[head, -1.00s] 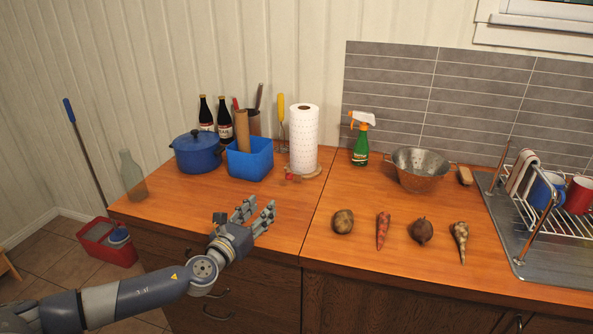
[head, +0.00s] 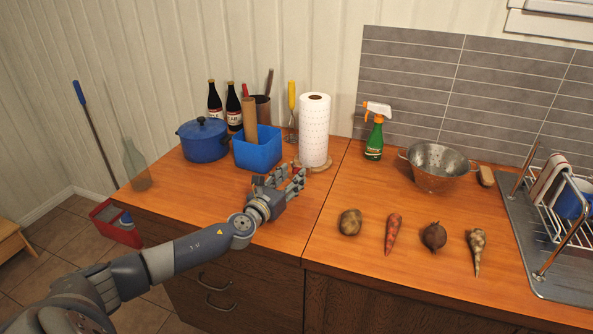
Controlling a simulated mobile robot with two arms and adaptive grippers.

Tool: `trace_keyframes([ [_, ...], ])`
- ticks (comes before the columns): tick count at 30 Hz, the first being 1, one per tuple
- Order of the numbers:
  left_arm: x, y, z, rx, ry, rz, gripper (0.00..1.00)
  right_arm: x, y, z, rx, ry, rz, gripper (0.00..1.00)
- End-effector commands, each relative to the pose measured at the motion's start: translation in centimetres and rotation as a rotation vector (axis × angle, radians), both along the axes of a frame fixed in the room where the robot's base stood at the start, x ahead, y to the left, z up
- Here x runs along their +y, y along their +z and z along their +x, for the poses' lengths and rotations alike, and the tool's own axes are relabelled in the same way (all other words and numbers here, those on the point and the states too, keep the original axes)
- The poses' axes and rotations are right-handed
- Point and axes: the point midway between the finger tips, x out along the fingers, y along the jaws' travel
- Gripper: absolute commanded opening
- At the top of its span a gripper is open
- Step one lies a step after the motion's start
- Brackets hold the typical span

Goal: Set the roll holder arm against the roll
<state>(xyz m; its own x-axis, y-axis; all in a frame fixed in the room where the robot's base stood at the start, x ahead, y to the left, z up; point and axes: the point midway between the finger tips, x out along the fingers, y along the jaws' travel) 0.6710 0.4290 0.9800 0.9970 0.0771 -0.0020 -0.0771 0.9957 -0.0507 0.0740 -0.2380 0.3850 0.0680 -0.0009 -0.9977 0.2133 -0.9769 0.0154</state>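The white paper roll (head: 315,130) stands upright on its round wooden holder base (head: 325,167) at the back of the counter. I cannot make out the holder arm clearly; a small reddish part shows low at the roll's left front, partly hidden behind my fingers. My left gripper (head: 283,180) is over the counter, just in front and to the left of the roll base. Its fingers are spread apart with nothing visible between them. I cannot tell whether a fingertip touches the holder. My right gripper is out of view.
Left of the roll stand a blue bin (head: 257,150), a blue pot (head: 204,140) and a yellow-handled utensil (head: 291,105). A spray bottle (head: 374,138) and a colander (head: 437,165) are to the right. Vegetables, including a carrot (head: 392,232), lie in front. The counter before the pot is clear.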

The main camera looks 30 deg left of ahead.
Motion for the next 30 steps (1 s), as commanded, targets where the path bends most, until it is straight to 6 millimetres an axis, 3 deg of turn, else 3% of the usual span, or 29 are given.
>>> trace_keyframes([
  [7,0.2,0.0,2.8,-0.001,0.0,-0.001,0.39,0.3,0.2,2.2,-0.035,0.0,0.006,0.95],
  [19,0.2,0.0,3.4,0.0,-0.001,0.0,0.39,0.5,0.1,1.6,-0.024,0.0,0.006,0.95],
  [20,0.2,0.0,3.4,0.0,-0.001,0.0,0.37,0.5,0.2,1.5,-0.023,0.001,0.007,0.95],
  [25,0.2,0.0,3.4,0.0,-0.001,0.0,0.0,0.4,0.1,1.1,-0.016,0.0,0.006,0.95],
  [30,0.2,0.0,3.4,0.0,-0.001,0.0,0.0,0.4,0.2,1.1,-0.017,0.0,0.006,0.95],
])
